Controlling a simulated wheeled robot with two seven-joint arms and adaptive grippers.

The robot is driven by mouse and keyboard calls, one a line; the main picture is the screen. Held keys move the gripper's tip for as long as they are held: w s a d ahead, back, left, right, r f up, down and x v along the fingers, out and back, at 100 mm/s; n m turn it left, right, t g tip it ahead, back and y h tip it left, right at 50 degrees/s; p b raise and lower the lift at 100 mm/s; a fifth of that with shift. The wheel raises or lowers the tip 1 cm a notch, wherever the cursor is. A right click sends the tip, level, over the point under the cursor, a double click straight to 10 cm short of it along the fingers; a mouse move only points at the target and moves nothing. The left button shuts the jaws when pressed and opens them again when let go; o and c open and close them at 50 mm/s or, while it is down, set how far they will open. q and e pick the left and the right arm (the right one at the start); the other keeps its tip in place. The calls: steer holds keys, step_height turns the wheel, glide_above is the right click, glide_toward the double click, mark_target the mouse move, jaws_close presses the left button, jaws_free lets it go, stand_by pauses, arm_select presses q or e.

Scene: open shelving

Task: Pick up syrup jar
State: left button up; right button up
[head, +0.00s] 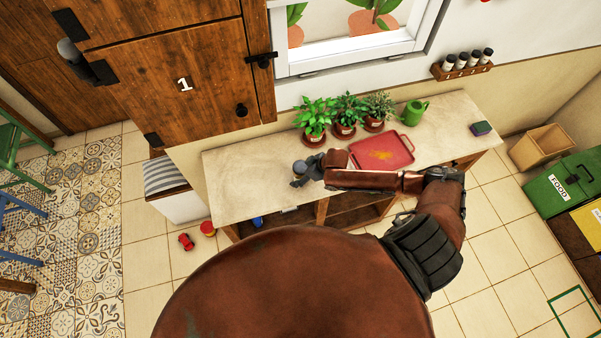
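My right arm reaches in from the right across a pale-topped shelf unit (240,180). My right gripper (302,173) is dark grey and small, over the front middle of the top. A small grey-blue rounded shape shows at its fingers; I cannot tell whether it is the syrup jar or part of the gripper. Whether the fingers are open or shut is too small to tell. I cannot pick out a syrup jar for certain. My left gripper is not in view.
A spice rack (463,71) hangs on the wall. A red toy (186,241) lies on the floor.

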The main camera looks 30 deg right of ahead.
steer(key=c, duration=0.6)
steer(key=shift+c, duration=1.4)
steer(key=c, duration=0.8)
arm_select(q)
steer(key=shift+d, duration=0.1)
